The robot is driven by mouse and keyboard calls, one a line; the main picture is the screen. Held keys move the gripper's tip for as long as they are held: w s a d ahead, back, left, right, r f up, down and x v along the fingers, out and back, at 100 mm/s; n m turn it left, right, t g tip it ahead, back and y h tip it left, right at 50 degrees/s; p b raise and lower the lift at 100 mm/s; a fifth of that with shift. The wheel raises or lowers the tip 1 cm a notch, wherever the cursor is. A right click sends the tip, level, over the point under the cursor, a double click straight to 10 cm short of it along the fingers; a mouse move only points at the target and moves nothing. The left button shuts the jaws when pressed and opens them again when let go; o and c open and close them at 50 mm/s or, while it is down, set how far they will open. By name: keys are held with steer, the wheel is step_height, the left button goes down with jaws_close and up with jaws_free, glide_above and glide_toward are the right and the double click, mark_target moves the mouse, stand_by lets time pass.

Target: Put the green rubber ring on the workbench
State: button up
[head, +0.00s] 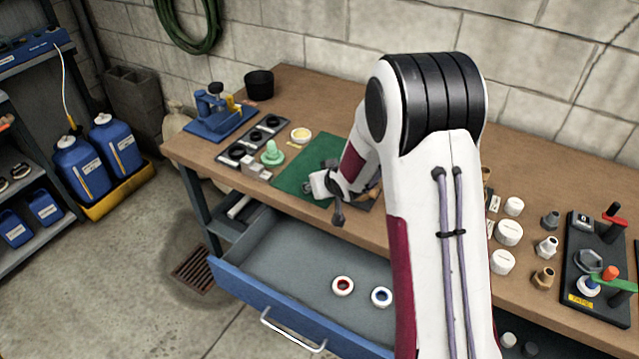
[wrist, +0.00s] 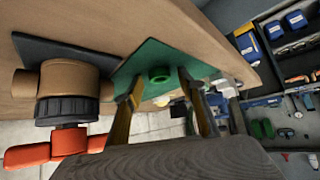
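I cannot tell how far the fingertips are above the mat. In the head view the mat (head: 290,178) lies on the brown workbench (head: 325,95), and my gripper's dark fingers are over its right part. My arm hides the middle of the bench.
An open blue drawer (head: 290,313) below the bench holds a red-centred ring (head: 342,286) and a blue-centred ring (head: 381,296). A brown valve with an orange handle (wrist: 50,150) stands close to my gripper.

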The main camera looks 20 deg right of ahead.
steer(key=shift+s+r, duration=0.1)
stand_by(0.3)
steer(key=shift+v, duration=1.05)
steer(key=shift+a+v, duration=0.2)
steer(key=shift+v, duration=0.55)
steer(key=shift+a+v, duration=0.15)
steer(key=shift+v, duration=1.85)
steer(key=shift+r, duration=0.1)
